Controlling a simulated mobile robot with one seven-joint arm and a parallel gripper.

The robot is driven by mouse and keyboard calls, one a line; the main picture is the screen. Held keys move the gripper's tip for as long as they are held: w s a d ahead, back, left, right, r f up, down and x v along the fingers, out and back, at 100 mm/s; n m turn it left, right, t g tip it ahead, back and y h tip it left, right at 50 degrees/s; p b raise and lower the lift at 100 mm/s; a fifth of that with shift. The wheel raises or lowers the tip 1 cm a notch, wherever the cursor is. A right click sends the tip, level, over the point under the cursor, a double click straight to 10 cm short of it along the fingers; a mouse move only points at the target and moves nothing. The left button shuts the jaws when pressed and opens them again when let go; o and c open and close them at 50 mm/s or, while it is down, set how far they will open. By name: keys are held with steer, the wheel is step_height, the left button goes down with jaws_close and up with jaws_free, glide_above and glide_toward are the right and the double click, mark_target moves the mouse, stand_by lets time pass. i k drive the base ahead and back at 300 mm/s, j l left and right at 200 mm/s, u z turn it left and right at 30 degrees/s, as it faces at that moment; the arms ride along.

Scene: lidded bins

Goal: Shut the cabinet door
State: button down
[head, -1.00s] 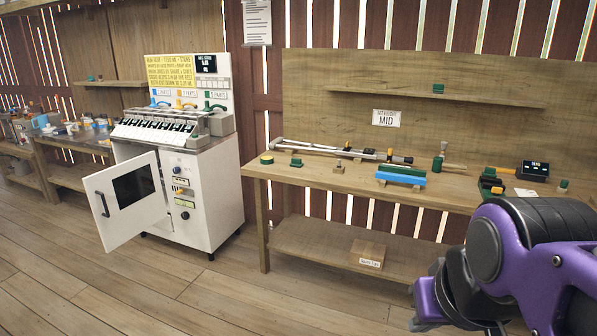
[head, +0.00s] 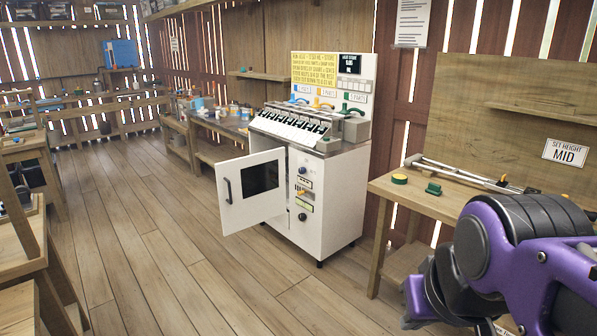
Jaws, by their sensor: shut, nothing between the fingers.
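The white cabinet (head: 335,205) stands against the back wall, right of the middle in the head view. Its white door (head: 233,198) stands open, swung out toward the left. The door has a dark window and a dark handle (head: 228,190) near its left edge. The door covers most of the cabinet's opening from this angle. My purple and black arm fills the lower right corner, well apart from the door. My gripper's fingers do not show.
Several dials sit on the cabinet front beside the door. A wooden workbench (head: 415,200) stands to the right of the cabinet. Another bench (head: 215,152) stands behind it at left. The plank floor (head: 165,265) before the door is clear. Wooden furniture lines the far left.

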mark_target(252, 188)
steer(key=i+j+u, duration=0.25)
steer(key=i, duration=0.2)
steer(key=i+j+u, duration=0.2)
steer(key=i, duration=0.25)
steer(key=i+j, duration=0.35)
steer(key=i, duration=0.2)
steer(key=i+j+z, duration=0.1)
steer(key=i+j, duration=0.2)
steer(key=i, duration=0.25)
steer(key=i+j+z, duration=0.1)
steer(key=i+j, duration=0.3)
steer(key=i, duration=0.15)
